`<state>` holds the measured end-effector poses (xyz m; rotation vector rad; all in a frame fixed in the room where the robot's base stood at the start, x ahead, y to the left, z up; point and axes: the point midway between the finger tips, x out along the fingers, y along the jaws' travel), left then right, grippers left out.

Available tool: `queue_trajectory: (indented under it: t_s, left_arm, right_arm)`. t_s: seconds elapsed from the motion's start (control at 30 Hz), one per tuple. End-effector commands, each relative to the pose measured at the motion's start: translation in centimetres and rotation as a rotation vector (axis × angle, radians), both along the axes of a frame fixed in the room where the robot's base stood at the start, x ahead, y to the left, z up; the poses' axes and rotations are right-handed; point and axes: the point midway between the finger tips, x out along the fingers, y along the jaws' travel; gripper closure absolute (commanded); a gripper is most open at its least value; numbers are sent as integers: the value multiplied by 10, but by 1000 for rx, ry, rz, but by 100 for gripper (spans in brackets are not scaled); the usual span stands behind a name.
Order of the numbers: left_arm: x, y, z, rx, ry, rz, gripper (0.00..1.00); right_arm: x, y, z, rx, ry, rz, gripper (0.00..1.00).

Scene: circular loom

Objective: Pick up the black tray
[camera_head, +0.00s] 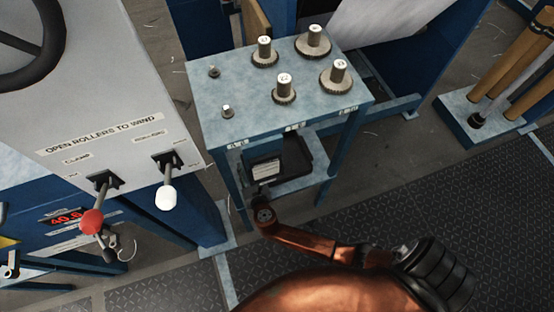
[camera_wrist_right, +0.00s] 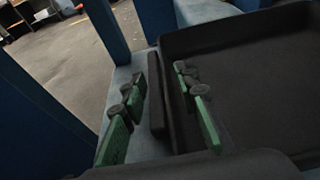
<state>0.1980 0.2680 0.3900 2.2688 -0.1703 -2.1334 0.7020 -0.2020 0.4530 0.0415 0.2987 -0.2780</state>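The black tray (camera_head: 298,155) lies on the lower shelf of the blue stand, partly hidden by the stand's top. In the right wrist view the tray (camera_wrist_right: 230,28) fills the right side, with a raised lip along its left edge. My right gripper (camera_wrist_right: 166,112) has its two green-padded fingers apart, one on each side of that lip. A gap shows beside the lip, so the fingers do not look closed on it. In the head view my right gripper (camera_head: 262,190) is at the shelf's front edge, small and dark. My left gripper is not in view.
The stand's top (camera_head: 240,90) carries several weights with knobs above the shelf, and its legs flank the shelf opening. A control panel (camera_head: 110,120) with red and white levers stands to the left. A rack with rolls (camera_head: 490,105) stands at the right.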

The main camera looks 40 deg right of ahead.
Motion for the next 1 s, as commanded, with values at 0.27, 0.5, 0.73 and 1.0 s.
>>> queue_trajectory:
  t_s: [0.27, 0.5, 0.73, 1.0]
  left_arm:
    - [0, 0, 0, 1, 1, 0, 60]
    - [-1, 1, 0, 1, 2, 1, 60]
    - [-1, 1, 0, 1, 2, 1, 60]
    - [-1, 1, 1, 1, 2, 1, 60]
  right_arm:
    - [0, 0, 0, 0, 1, 0, 93]
    - [0, 0, 0, 0, 1, 0, 100]
    - [0, 0, 0, 0, -1, 0, 100]
    - [0, 0, 1, 0, -1, 0, 100]
